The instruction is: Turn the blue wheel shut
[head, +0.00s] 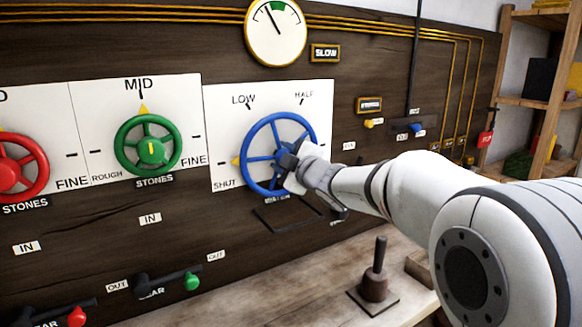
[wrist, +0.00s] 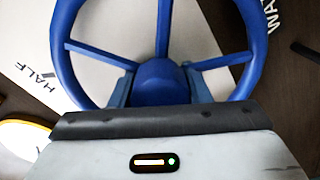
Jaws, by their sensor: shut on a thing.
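The blue wheel (head: 247,150) is on a white dial plate marked LOW, HALF and SHUT on the dark panel. Its yellow pointer (head: 236,161) is at the left side, just above the SHUT label (head: 224,184). My gripper (head: 288,160) is at the wheel's middle, shut on it, and hides part of its lower right. In the wrist view the blue wheel (wrist: 62,45) fills the top, with my gripper's fingers (wrist: 160,82) on either side of its hub. The fingertips are partly hidden.
A green wheel (head: 121,148) pointing to MID and a red wheel (head: 40,170) are to the left. A gauge (head: 276,30) is above. A dark lever (head: 376,275) stands on the bench below. Small switches and shelves (head: 540,103) are to the right.

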